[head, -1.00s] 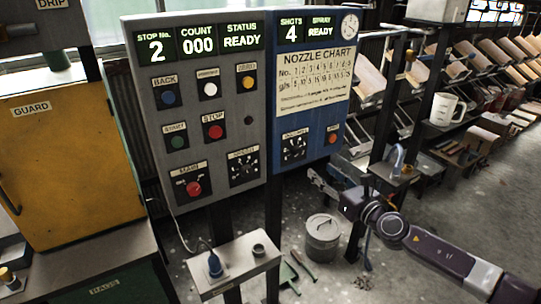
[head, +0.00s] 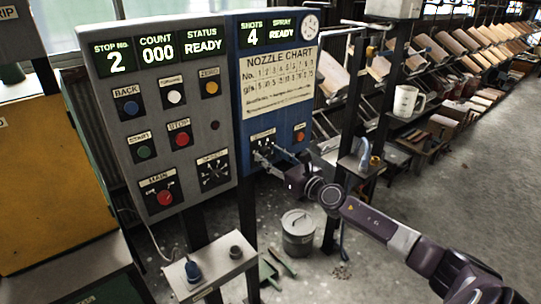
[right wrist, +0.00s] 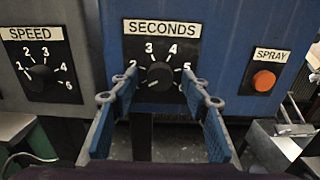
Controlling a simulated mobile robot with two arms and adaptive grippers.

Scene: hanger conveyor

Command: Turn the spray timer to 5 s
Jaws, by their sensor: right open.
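The spray timer is a black knob (right wrist: 160,75) under a SECONDS label on the blue panel (head: 283,110). Numbers ring it; 2, 3, 4 and 5 show. A light mark on the knob appears to point to the lower left, but the exact setting is hard to read. My right gripper (right wrist: 159,82) is open, its blue-padded fingers to the left and right of the knob in the picture. I cannot tell whether they touch it. In the head view the right gripper (head: 265,157) is at the panel's lower part, partly covering the dial. My left gripper is not in view.
A SPEED dial (right wrist: 40,78) is on the grey panel to the left, and an orange SPRAY button (right wrist: 263,80) is to the right. The grey panel (head: 205,130) carries more buttons. A lidded can (head: 298,240) stands on the floor below; a dark post is to the right.

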